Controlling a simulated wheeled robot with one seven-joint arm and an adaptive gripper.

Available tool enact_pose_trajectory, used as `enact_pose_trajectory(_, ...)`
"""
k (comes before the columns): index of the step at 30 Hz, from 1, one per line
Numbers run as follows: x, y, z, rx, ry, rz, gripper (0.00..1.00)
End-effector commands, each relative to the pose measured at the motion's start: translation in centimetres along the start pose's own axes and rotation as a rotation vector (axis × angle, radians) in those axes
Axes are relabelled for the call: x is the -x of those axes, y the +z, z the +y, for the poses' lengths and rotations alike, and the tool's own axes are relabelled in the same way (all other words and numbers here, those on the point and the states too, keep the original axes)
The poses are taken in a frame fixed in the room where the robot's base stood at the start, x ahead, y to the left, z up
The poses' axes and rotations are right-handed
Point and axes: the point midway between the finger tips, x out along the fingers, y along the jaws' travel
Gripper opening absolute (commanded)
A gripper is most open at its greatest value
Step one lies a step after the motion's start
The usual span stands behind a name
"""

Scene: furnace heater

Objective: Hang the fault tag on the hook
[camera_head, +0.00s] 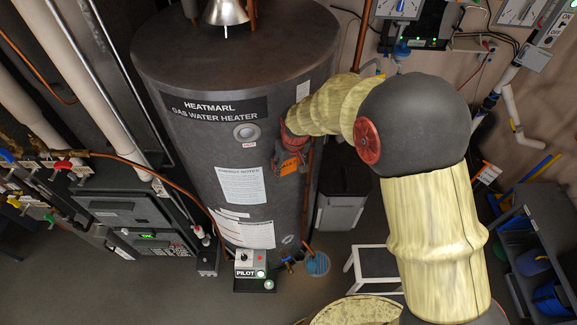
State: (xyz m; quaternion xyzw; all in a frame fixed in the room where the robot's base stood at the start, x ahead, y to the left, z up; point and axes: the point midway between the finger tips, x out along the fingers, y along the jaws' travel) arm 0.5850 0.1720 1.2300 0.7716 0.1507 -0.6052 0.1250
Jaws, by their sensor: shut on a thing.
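My arm reaches in from the right, and my gripper (293,148) is beside the right side of the dark grey water heater (190,120). The gripper is shut on the fault tag (291,166), a small orange tag with dark markings, which hangs below the fingers in front of the heater's side. I cannot tell whether the tag touches the heater. No hook can be made out; my gripper and arm cover part of that area.
A pilot control box (255,270) sits at the heater's base. Pipes and valves (62,165) stand at left. A grey bin (340,212), a white step stool (372,265) and a shelf with blue buckets (545,250) stand at right. Bare floor lies at lower left.

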Motion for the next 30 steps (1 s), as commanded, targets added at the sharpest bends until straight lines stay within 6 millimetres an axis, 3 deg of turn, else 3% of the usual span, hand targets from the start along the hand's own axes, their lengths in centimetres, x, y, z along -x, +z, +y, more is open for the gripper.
enact_pose_trajectory(12,0.02,0.0,0.01,0.0,0.0,0.0,0.28)
enact_pose_trajectory(13,0.02,0.0,0.01,0.0,0.0,0.0,0.53)
enact_pose_trajectory(24,0.02,0.01,0.01,0.0,0.0,0.0,0.73)
enact_pose_trajectory(30,0.02,0.01,0.01,0.0,0.0,0.0,0.73)
